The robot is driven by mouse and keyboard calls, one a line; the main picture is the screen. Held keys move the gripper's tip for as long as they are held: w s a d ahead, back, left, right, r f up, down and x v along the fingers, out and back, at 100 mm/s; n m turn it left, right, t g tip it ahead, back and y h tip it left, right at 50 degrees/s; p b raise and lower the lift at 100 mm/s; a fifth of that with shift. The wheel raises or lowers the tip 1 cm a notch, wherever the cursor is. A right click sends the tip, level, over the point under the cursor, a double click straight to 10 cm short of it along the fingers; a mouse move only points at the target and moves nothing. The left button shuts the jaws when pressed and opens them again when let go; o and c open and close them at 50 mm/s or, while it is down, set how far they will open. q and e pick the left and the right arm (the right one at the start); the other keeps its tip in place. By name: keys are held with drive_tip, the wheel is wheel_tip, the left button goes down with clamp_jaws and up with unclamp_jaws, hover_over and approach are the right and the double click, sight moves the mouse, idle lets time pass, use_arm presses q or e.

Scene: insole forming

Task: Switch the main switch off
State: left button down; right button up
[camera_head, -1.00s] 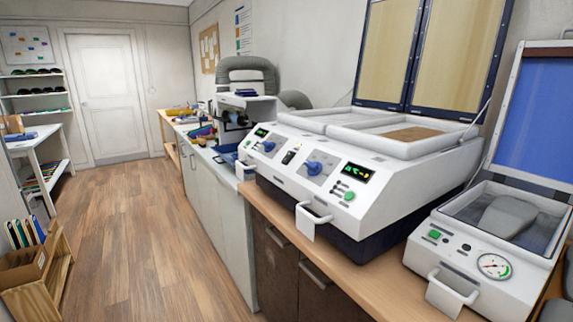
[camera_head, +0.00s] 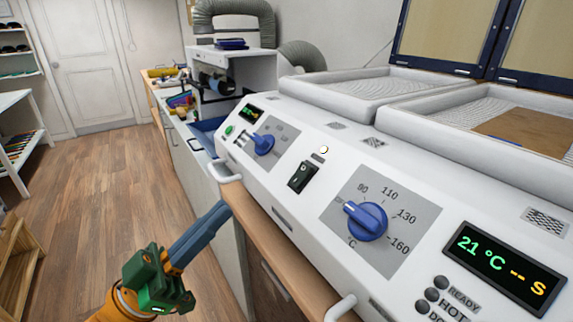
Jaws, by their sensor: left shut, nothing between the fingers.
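The main switch (camera_head: 302,177) is a black rocker switch on the sloped front panel of the white heating machine (camera_head: 290,230), between two blue dials. The near blue dial (camera_head: 366,221) is marked 90 to 160 °C, and the far blue dial (camera_head: 263,144) sits further left. The display (camera_head: 507,270) is lit and reads 21 °C. My left gripper (camera_head: 222,212) is shut and empty, its blue fingers together. It is in front of the machine, below and left of the switch, and apart from it. My right gripper is out of view.
White handles (camera_head: 226,172) stick out from the machine's front. A wooden counter edge (camera_head: 262,238) runs below it. White trays (camera_head: 345,88) lie on top, with raised framed lids behind. A grinder with a grey hose (camera_head: 236,12) stands further back. The floor at left is open.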

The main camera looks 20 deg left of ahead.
use_arm(q)
drive_tip(key=s, duration=0.1)
wheel_tip(320, 180, up, 6)
drive_tip(key=p, duration=0.5)
hover_over(285, 200)
drive_tip(key=s+a, duration=0.3)
drive_tip(key=shift+w+d+f, duration=1.05)
drive_tip(key=shift+w+d, duration=0.15)
drive_tip(key=shift+w+d+f, duration=0.25)
drive_tip(key=shift+w+f, duration=0.05)
drive_tip(key=shift+f, duration=0.1)
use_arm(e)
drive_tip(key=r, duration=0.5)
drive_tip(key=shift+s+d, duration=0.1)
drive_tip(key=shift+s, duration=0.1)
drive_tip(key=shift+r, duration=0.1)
